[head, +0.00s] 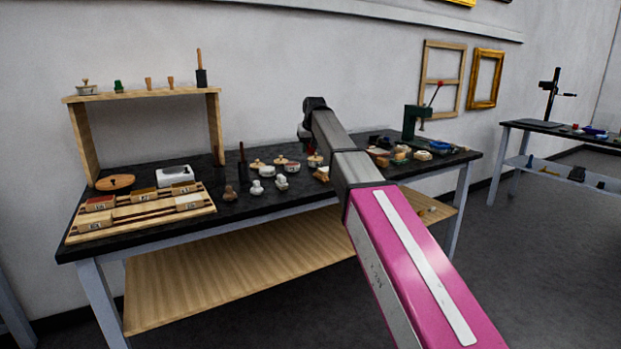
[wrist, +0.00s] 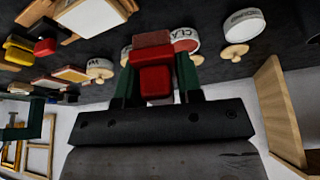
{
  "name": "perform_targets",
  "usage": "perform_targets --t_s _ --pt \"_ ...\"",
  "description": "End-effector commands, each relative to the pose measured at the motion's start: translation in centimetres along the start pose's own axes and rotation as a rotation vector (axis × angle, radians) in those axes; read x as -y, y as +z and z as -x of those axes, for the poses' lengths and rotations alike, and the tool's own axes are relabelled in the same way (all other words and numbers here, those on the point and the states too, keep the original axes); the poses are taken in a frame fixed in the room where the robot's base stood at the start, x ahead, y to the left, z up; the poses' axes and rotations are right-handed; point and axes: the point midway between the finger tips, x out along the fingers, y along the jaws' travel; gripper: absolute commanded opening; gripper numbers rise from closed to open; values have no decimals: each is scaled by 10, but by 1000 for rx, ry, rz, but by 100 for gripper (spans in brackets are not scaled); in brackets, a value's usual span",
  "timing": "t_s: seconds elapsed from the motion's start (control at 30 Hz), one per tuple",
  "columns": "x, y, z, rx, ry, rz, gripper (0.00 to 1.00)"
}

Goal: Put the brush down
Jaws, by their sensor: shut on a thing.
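My gripper (wrist: 156,76) is shut on a red, block-like thing, which I take to be the brush (wrist: 154,82). It sits between the two dark green fingers in the wrist view. Whether the brush touches the bench top cannot be told.
White round labelled pots with wooden knobs (wrist: 244,24) stand close behind the fingers. A wooden rack with stamp blocks (head: 140,212) and a small wooden shelf (head: 145,95) are at the left. A green press (head: 411,122) and several small items crowd the right.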

Motion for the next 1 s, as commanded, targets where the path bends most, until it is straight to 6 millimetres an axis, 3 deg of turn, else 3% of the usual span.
perform_targets --t_s 0.1,0.23,0.4,0.5,0.67,1.0 --pt "46 24 8 -1 -28 63 11" --pt "88 44 16 -1 -56 128 11" --pt "124 63 22 0 -80 186 11" --pt "132 67 23 1 -87 201 11" --pt "119 63 10 1 -89 205 11" --pt "61 46 -40 2 -89 204 11"
